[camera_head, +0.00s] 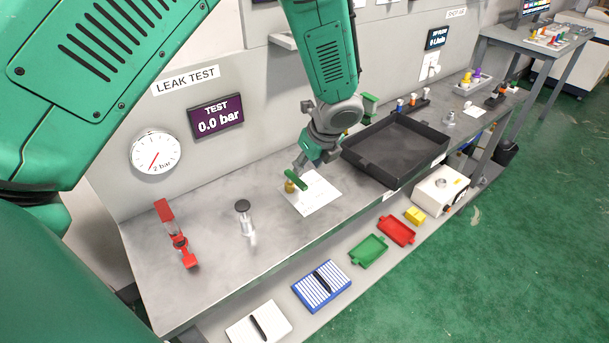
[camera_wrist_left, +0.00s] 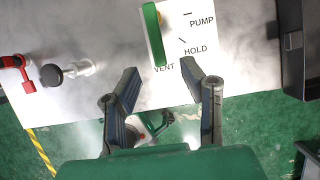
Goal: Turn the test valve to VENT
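The test valve has a green bar handle (camera_head: 296,179) on a brass body (camera_head: 290,187), over a white label card (camera_head: 318,194) on the bench. In the left wrist view the handle (camera_wrist_left: 154,36) has its near end beside the word VENT (camera_wrist_left: 164,68); HOLD and PUMP are printed farther up the card. My left gripper (camera_head: 304,163) is just above and behind the valve. In the left wrist view its fingers (camera_wrist_left: 159,70) are spread, with the handle's near end in the gap between the tips; contact cannot be told. My right gripper is not in view.
A purple TEST display (camera_head: 216,116) reads 0.0 bar, beside a round gauge (camera_head: 156,152). A red clamp-like fixture (camera_head: 176,236) and a black-knobbed plunger (camera_head: 243,207) stand left of the valve. A large black tray (camera_head: 394,148) lies to the right. Small trays sit on the shelf below.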

